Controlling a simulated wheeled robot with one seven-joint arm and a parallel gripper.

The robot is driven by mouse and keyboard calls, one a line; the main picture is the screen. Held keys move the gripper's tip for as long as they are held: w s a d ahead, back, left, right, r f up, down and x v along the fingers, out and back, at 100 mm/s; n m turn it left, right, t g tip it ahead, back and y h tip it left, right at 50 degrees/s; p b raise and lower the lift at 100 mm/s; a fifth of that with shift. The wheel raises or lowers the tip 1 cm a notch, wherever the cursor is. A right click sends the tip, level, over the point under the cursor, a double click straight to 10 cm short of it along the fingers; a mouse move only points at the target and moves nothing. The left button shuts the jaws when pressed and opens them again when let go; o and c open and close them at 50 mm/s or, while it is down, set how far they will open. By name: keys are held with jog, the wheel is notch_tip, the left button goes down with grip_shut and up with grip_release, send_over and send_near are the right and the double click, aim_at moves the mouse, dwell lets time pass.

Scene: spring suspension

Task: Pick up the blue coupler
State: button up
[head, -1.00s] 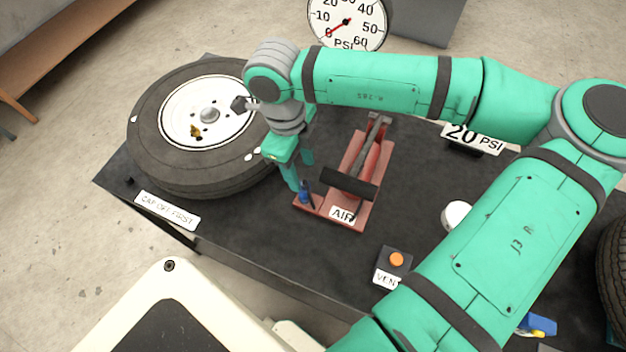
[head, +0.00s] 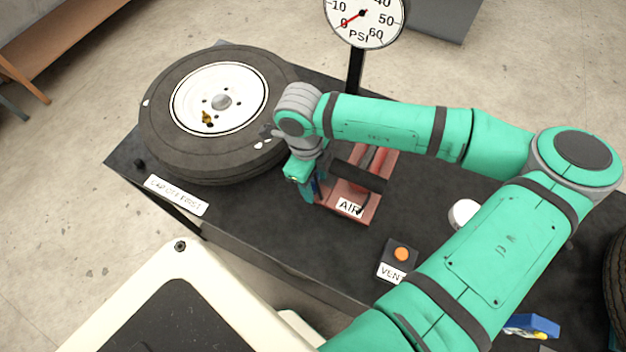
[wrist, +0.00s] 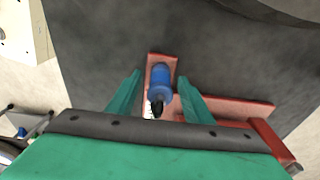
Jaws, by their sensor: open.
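The blue coupler (wrist: 160,76) stands at the end of the red pump base (wrist: 228,108), with a dark tip toward the camera in the wrist view. My gripper (wrist: 157,84) is open, with one green finger to the left of the coupler and one to the right. Gaps show between the fingers and the coupler. In the head view my gripper (head: 309,190) points down at the left end of the red base (head: 362,214) marked AIR, and only a small bit of blue shows by the fingers; the coupler is mostly hidden there.
A tyre on a white rim (head: 185,150) lies close to the left of my gripper. A pressure gauge (head: 362,18) stands behind. A VENT box with an orange button (head: 401,254) is at the front. A CAP OFF FIRST label (head: 177,195) lies at the front left edge.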

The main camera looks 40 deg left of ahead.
jog(key=shift+c, duration=0.3)
grip_shut()
notch_tip(320, 180, up, 13)
jog(key=shift+r, duration=0.1)
dwell(0.5)
